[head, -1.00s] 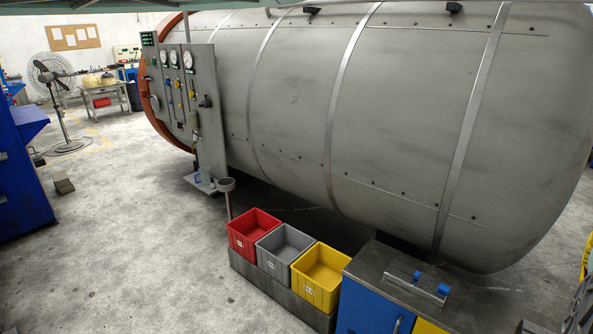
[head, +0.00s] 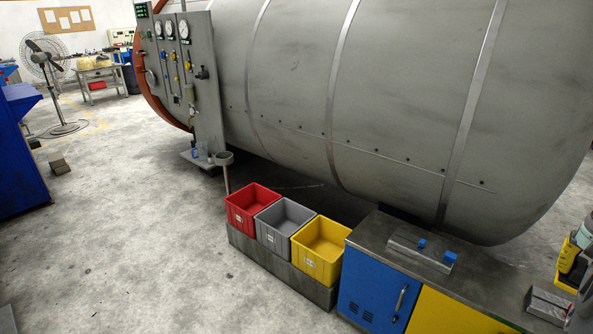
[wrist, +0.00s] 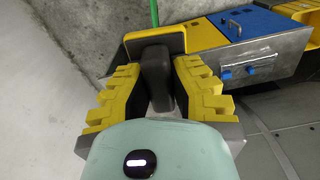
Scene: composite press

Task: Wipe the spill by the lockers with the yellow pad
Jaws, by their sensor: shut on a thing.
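My gripper (wrist: 156,98) has yellow ridged fingers shut on the dark grey handle of the yellow pad (wrist: 128,46) in the wrist view. The pad's yellow body lies just beyond the fingertips, and part of it is hidden by the handle and fingers. In the head view, part of my gripper (head: 569,262) shows at the right edge, above the bench. No spill can be made out in either view, and I cannot identify lockers with certainty.
A metal-topped bench (head: 385,240) with blue and yellow fronts stands at the lower right. Red (head: 252,207), grey (head: 284,222) and yellow (head: 318,250) bins stand left of it. A large grey cylinder (head: 330,90) fills the back. The floor (head: 120,240) at left is open.

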